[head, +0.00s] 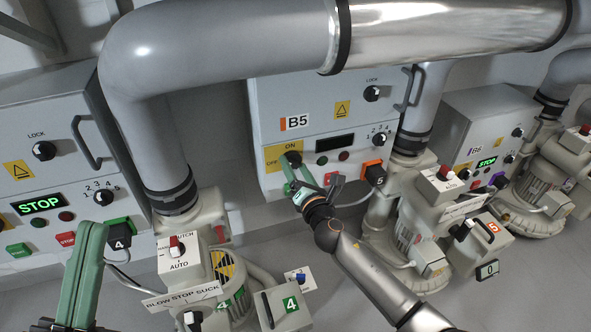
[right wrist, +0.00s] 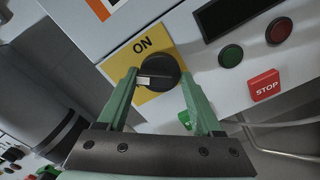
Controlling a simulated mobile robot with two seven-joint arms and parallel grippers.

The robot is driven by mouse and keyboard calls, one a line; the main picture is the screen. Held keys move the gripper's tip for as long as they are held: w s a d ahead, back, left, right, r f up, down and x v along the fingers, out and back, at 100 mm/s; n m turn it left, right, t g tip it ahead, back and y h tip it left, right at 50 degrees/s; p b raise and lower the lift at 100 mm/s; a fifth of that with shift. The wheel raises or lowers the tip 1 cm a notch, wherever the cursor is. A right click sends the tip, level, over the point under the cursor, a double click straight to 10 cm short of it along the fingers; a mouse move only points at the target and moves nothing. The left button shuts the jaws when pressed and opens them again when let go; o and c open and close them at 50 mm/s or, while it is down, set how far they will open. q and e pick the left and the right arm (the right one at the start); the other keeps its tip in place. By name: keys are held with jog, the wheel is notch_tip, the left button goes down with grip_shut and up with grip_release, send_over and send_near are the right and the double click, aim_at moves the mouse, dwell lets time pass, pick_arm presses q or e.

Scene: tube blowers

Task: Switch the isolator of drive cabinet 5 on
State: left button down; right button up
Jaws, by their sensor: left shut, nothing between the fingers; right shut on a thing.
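Drive cabinet 5 (head: 267,104), marked B5, stands at the top middle in the head view. Its isolator is a black rotary knob (head: 290,158) on a yellow plate (head: 271,157), with ON above it and OFF to its left. My right gripper (head: 299,176) is shut on the knob. In the right wrist view its green fingers (right wrist: 159,80) flank the knob (right wrist: 165,68). A pale mark on the knob points left there, and the ON label (right wrist: 142,45) lies to the upper left. My left gripper (head: 92,228) is shut and empty at the lower left, away from the cabinet.
Beside the isolator are a green and a red button and a red STOP key (right wrist: 264,85). A large grey pipe (head: 225,50) passes above and left of the cabinet. Blower 4 (head: 190,262) stands between my arms; blower 5 (head: 420,215) stands right of my right arm.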

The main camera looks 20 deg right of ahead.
jog(key=m, duration=0.5)
jog(key=shift+f+m+b, duration=0.1)
jog(key=shift+m+b, duration=0.2)
jog(key=shift+b, duration=0.05)
jog(key=shift+m, duration=2.3)
jog(key=o, duration=1.4)
jog(key=shift+c, duration=0.2)
jog(key=shift+s, duration=0.15)
jog(key=s+p, duration=0.3)
jog(key=s, duration=0.9)
jog(key=shift+s+d, duration=0.15)
jog(key=shift+d, duration=0.05)
